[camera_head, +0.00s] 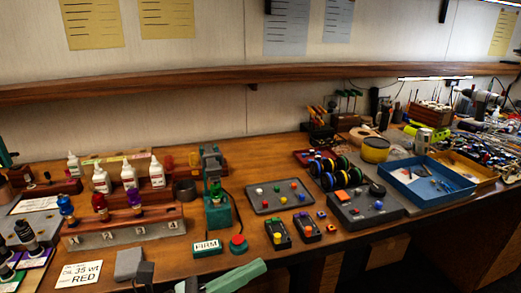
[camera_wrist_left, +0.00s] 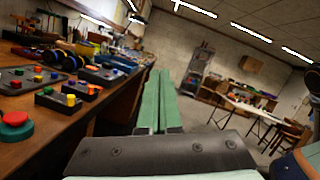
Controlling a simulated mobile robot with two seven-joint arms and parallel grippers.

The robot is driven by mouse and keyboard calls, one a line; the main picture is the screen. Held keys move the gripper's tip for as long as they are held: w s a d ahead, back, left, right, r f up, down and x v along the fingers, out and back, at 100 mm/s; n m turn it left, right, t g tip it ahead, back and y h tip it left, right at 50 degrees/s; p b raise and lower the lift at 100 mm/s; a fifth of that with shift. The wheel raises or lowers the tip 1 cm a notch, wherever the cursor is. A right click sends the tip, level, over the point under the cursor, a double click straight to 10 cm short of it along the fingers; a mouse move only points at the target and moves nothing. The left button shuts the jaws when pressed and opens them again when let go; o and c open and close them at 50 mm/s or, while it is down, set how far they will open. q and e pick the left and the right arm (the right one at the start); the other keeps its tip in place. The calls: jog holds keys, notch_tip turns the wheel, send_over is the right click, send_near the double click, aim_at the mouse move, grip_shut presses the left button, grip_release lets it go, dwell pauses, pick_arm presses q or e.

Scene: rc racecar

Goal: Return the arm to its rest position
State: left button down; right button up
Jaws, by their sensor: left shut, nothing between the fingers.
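My left gripper (camera_head: 258,268) shows at the bottom middle of the head view, in front of the bench's near edge. Its green fingers also show in the left wrist view (camera_wrist_left: 160,76). They lie side by side, shut, with nothing between them. They point out past the bench into the room. A red button on a green base (camera_head: 238,244) is on the bench just beyond the gripper, apart from it. My right gripper is in neither view.
The wooden bench (camera_head: 365,238) holds a FIRM-labelled green fixture (camera_head: 218,212), a grey tray of coloured knobs (camera_head: 280,196), two small dark controllers (camera_head: 306,227), and a blue tray (camera_head: 425,178). Open floor (camera_wrist_left: 205,155) lies beside the bench. A white table (camera_wrist_left: 250,108) stands farther off.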

pick_arm(q)
jog(key=w+a+f+n+t+y+p, duration=0.15)
jog(key=a+f+n+y, duration=0.35)
jog(key=n, duration=0.5)
jog(key=a+f+n+t+y, duration=0.35)
jog(key=f+n, duration=0.35)
jog(key=n, duration=0.3)
jog(key=w+a+f+n+t+y, duration=0.1)
jog(key=a+f+n+t+y, duration=0.15)
jog(key=f+n+y, duration=0.55)
jog(key=s+a+f+n+g, duration=0.4)
jog(key=s+f+n+g, duration=0.3)
jog(key=s+f+n, duration=0.7)
jog(key=shift+p, duration=0.4)
